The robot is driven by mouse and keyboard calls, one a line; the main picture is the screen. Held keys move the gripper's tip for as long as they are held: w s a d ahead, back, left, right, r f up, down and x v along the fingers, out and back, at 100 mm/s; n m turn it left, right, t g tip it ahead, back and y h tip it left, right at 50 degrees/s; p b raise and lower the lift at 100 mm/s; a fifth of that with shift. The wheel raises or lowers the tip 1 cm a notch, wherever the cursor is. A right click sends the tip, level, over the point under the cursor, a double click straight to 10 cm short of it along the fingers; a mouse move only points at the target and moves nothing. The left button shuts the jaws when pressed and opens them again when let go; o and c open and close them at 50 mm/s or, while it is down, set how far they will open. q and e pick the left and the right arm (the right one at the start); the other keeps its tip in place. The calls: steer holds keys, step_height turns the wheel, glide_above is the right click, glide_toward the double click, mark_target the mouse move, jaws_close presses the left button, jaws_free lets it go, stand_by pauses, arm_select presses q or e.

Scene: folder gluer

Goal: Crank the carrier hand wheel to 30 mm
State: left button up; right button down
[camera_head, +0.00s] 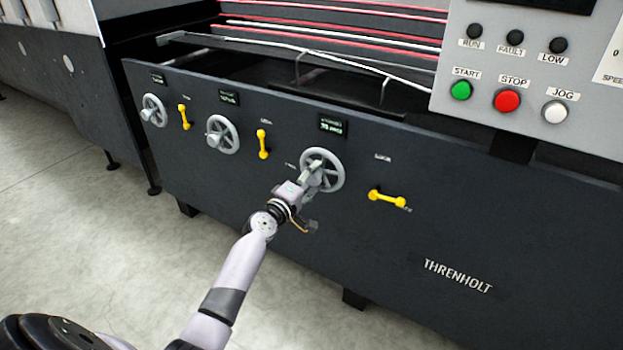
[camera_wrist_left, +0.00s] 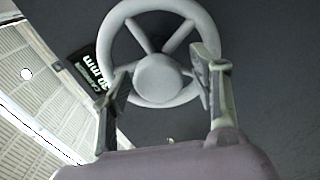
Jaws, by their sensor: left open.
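The carrier hand wheel (camera_head: 334,159) is a grey spoked wheel, the rightmost of three on the dark machine front. Its rim, spokes and round hub fill the upper middle of the left wrist view (camera_wrist_left: 154,8). A small display (camera_head: 332,126) sits above it and appears to read 30 mm in the left wrist view (camera_wrist_left: 90,72). My left gripper (camera_head: 312,175) is in front of the wheel. Its open fingers stand on either side of the hub in the left wrist view; whether they touch the wheel I cannot tell. My right gripper is out of view.
A yellow lever (camera_head: 387,198) lies nearly level right of the wheel; another yellow lever (camera_head: 263,144) stands upright to its left. A middle hand wheel (camera_head: 222,134) and a left one (camera_head: 154,110) are farther left. A button panel (camera_head: 535,80) overhangs at upper right.

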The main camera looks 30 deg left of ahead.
arm_select(q)
steer(key=shift+s, duration=0.1)
steer(key=s, duration=1.2)
steer(key=shift+a, duration=0.2)
steer(key=shift+w, duration=0.1)
